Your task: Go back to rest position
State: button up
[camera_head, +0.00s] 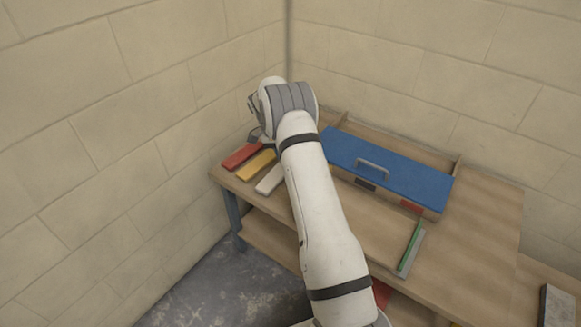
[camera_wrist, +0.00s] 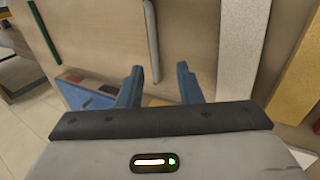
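My gripper (camera_wrist: 160,82) shows in the wrist view with its two blue fingers apart and nothing between them. It points at the wooden bench top. In the head view my arm reaches over the workbench (camera_head: 470,255), and its wrist is bent near the back left corner by the wall. The fingertips are hard to make out there. The arm hides part of the bench middle.
A red bar (camera_head: 242,156), yellow bar (camera_head: 256,164) and white bar (camera_head: 270,179) lie on the bench's left end. A blue-lidded toolbox (camera_head: 410,178) stands at the back. A green-edged tool (camera_head: 411,250) lies in front. Block walls enclose the corner.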

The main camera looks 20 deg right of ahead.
dwell(0.4)
jog(key=s+a+r+n+t+p, duration=0.1)
jog(key=s+a+r+n, duration=0.1)
jog(key=s+r, duration=0.35)
jog(key=s+a+r+n+t+y, duration=0.1)
jog(key=s+a+r, duration=0.15)
jog(key=r, duration=0.65)
jog(key=s+a+r+n+t+p, duration=0.1)
jog(key=s+a+r+n, duration=0.1)
jog(key=s+r, duration=0.35)
jog(key=s+a+r+n+t+y+p, duration=0.1)
jog(key=s+a+r+n+t, duration=0.1)
jog(key=s, duration=0.9)
jog(key=s+a+r+n+t+y, duration=0.1)
jog(key=s+a+r+n+t, duration=0.1)
jog(key=s, duration=0.9)
notch_tip(320, 180, up, 2)
jog(key=shift+s+a+r+n+p, duration=0.2)
jog(key=shift+s+a+n+p, duration=0.15)
jog(key=shift+a+n, duration=0.6)
jog(key=shift+d, duration=0.2)
